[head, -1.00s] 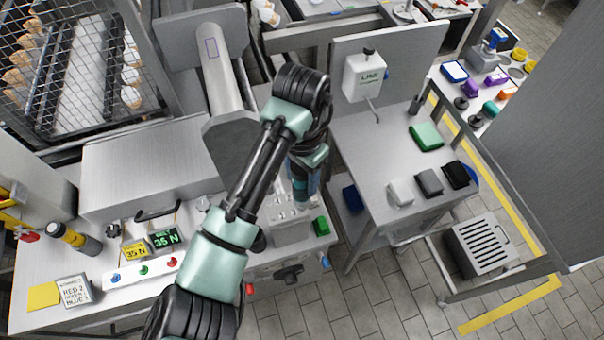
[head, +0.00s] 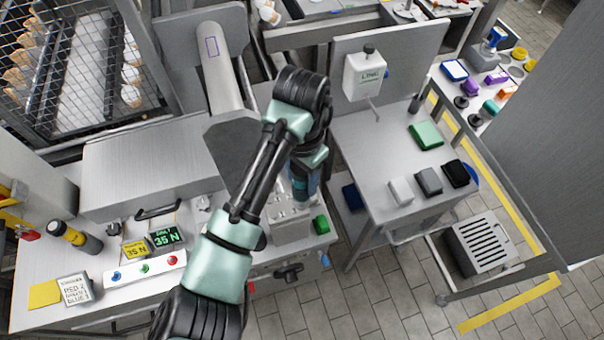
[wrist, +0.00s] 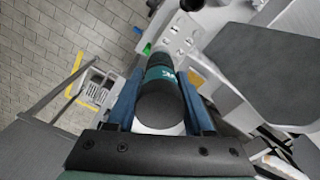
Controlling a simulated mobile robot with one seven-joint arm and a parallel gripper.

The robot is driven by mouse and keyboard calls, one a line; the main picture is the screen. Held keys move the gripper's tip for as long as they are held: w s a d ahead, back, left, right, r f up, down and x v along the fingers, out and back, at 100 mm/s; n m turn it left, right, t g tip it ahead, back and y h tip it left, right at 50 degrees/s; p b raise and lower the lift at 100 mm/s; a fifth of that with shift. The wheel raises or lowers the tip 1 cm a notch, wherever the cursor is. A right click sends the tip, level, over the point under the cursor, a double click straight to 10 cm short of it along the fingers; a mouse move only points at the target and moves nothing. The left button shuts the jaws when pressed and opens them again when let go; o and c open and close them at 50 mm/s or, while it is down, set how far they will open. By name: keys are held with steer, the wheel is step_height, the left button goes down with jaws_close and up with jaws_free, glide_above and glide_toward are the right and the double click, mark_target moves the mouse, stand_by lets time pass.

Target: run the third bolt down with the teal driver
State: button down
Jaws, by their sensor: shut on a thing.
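My gripper (head: 304,187) points down over the pale metal block (head: 291,232) on the bench. In the wrist view its two blue fingers (wrist: 161,82) are shut on the teal driver (wrist: 160,76), one on each side. The driver has a broad black end cap towards the camera and a teal band with small white lettering. Its far end reaches the block (wrist: 181,36), whose top shows several small dark holes or bolt heads. The driver's tip is hidden, so I cannot tell which bolt it is on or whether it touches.
A grey machine column (head: 222,90) stands close behind the arm. A side table (head: 385,155) is right.

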steer(key=shift+f+b, duration=0.3)
steer(key=shift+f, duration=0.35)
steer(key=shift+s+f, duration=0.15)
steer(key=shift+f, duration=0.05)
stand_by(1.4)
steer(key=shift+r+p, duration=0.45)
steer(key=shift+p, duration=0.05)
stand_by(0.7)
steer(key=shift+r+p, duration=3.05)
steer(key=shift+p, duration=0.05)
steer(key=shift+f, duration=0.1)
